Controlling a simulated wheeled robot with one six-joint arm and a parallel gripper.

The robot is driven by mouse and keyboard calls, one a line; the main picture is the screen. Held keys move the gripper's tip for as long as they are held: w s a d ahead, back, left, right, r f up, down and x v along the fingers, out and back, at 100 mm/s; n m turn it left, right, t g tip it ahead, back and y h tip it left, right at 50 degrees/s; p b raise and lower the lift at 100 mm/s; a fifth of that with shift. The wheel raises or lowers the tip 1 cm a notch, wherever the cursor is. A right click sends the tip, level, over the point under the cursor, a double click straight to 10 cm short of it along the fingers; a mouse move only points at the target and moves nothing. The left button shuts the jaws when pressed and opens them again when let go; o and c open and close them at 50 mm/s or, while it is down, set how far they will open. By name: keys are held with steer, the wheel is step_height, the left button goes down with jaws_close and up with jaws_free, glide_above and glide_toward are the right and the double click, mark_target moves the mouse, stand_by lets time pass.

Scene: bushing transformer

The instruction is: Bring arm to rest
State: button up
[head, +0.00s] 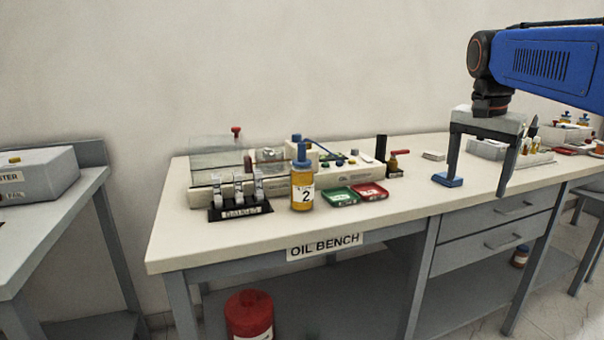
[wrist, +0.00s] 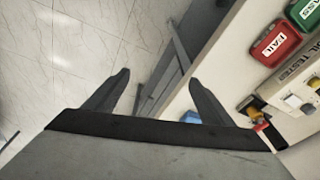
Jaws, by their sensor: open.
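My arm (head: 548,62) is blue and reaches in from the upper right in the head view. My gripper (head: 477,185) points down over the right part of the oil bench (head: 270,235), its two dark fingers spread wide with nothing between them. In the wrist view my gripper (wrist: 160,90) is also open and empty, with the bench edge and the floor beyond the fingertips. A small blue block (head: 447,180) shows beside the left finger in the head view; I cannot tell whether they touch.
On the bench stand a bottle marked 2 (head: 302,190), a green tray (head: 339,197), a red tray (head: 371,192) and a rack of vials (head: 240,212). A grey box (head: 38,175) sits on another table at left. A red container (head: 249,315) is under the bench.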

steer(key=s+a+f+n+t, duration=0.1)
steer(key=s+a+f+n, duration=0.2)
steer(key=s+f, duration=0.4)
steer(key=s+a+f+n+t+y, duration=0.1)
steer(key=s+a+f+n, duration=0.2)
steer(key=s+f, duration=0.5)
steer(key=s+a+f+n+t, duration=0.1)
steer(key=s+a+f+n, duration=0.2)
steer(key=s+f, duration=0.4)
step_height(320, 180, down, 3)
steer(key=shift+s+f+n, duration=0.1)
steer(key=shift+s+n, duration=0.2)
steer(key=shift+n, duration=0.4)
steer(key=shift+a, duration=0.1)
steer(key=shift+c, duration=0.2)
